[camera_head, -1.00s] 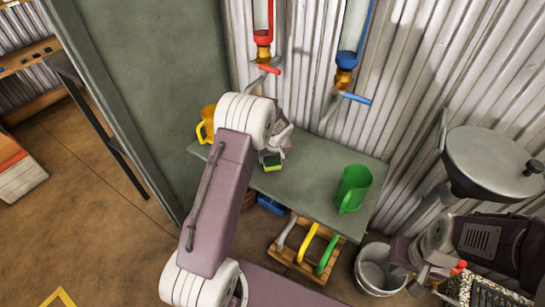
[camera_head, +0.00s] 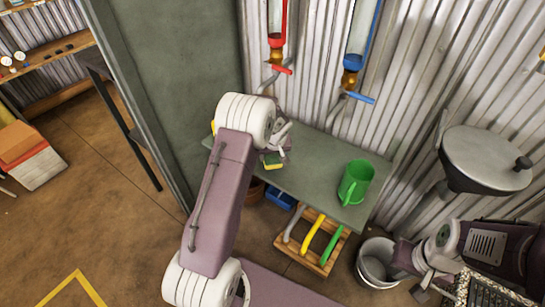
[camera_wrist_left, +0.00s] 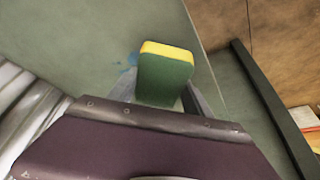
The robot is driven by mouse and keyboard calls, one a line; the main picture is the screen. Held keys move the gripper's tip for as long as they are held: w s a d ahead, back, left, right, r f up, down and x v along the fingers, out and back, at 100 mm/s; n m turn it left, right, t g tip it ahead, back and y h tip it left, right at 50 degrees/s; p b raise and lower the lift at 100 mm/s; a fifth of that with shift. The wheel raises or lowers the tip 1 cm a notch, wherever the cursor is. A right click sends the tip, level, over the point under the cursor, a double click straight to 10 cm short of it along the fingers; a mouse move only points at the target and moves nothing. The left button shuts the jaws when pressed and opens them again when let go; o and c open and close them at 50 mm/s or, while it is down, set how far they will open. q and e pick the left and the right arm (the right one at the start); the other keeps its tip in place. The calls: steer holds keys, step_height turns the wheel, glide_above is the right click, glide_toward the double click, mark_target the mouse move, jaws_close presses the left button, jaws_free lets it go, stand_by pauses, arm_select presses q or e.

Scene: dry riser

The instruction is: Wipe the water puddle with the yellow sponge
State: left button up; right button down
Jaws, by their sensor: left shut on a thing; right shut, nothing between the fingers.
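The yellow sponge (camera_head: 273,161), with a green face, is held in my left gripper (camera_head: 275,152) over the grey-green bench (camera_head: 315,160). In the left wrist view the sponge (camera_wrist_left: 165,75) sits between the two fingers (camera_wrist_left: 165,98), yellow edge at the top. A small bluish wet patch, apparently the water puddle (camera_wrist_left: 126,68), shows on the surface just left of the sponge; part may be hidden behind it. I cannot tell whether the sponge touches the surface. My right gripper (camera_head: 422,290) is shut and empty at the lower right, away from the bench.
A green mug (camera_head: 355,183) stands on the bench's right part. A yellow-orange mug (camera_head: 213,127) is almost hidden behind my left arm. Red and blue valve handles (camera_head: 360,97) are on wall pipes. A bucket (camera_head: 374,264) and wooden rack (camera_head: 312,243) stand below.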

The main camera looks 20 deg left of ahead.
mark_target(272, 155)
arm_select(q)
steer(key=shift+r+p, duration=1.7)
steer(key=shift+r, duration=0.65)
